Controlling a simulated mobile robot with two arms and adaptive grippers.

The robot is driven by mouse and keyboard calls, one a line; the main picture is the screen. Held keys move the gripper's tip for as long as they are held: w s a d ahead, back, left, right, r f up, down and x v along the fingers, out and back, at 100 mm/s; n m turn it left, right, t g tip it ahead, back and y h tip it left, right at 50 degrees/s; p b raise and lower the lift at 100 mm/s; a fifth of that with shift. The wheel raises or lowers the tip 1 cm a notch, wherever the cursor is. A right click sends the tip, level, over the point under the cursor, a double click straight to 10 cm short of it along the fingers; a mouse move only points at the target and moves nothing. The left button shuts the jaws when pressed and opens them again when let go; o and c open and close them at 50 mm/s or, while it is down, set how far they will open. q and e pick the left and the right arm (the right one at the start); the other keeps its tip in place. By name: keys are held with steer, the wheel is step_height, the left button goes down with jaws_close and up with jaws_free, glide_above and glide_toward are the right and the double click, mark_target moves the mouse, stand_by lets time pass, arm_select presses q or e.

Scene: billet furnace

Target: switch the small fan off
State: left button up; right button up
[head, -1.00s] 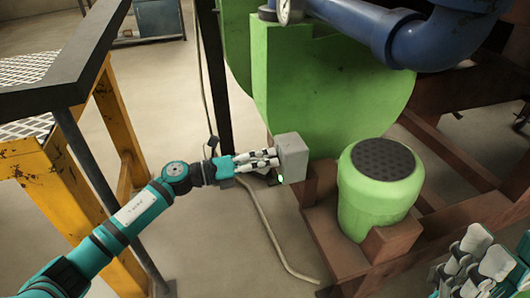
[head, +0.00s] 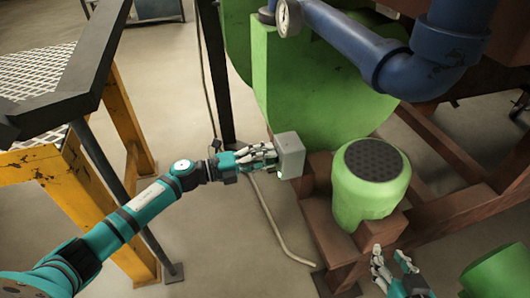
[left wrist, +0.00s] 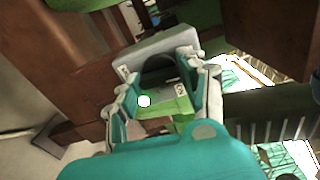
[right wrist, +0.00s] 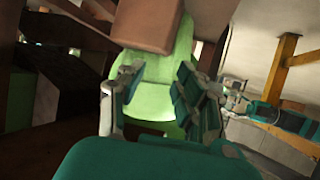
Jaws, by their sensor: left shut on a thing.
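Which part the fingers grip is unclear. A green cylinder with a dark perforated top (head: 372,185), possibly the small fan, stands on the frame. My right gripper (head: 393,268) is open and empty in front of it.
Behind are a large green housing (head: 310,100) and a blue pipe (head: 350,45) with a gauge (head: 289,17). A yellow stand (head: 35,190) is at left. A cable (head: 265,215) lies on the floor.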

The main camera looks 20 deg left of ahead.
arm_select(q)
steer(key=shift+n+p, duration=0.5)
steer(key=shift+n, duration=0.2)
arm_select(e)
steer(key=s+d+f+g+h, duration=0.1)
steer(key=s+d+f+g, duration=0.1)
steer(key=s+f+g, duration=0.2)
steer(key=shift+s+f, duration=0.3)
steer(key=shift+s, duration=0.05)
arm_select(q)
steer(key=o, duration=1.2)
steer(key=shift+c, duration=0.2)
arm_select(e)
steer(key=shift+a, duration=0.1)
arm_select(q)
steer(key=v, duration=1.2)
steer(key=shift+f, duration=0.1)
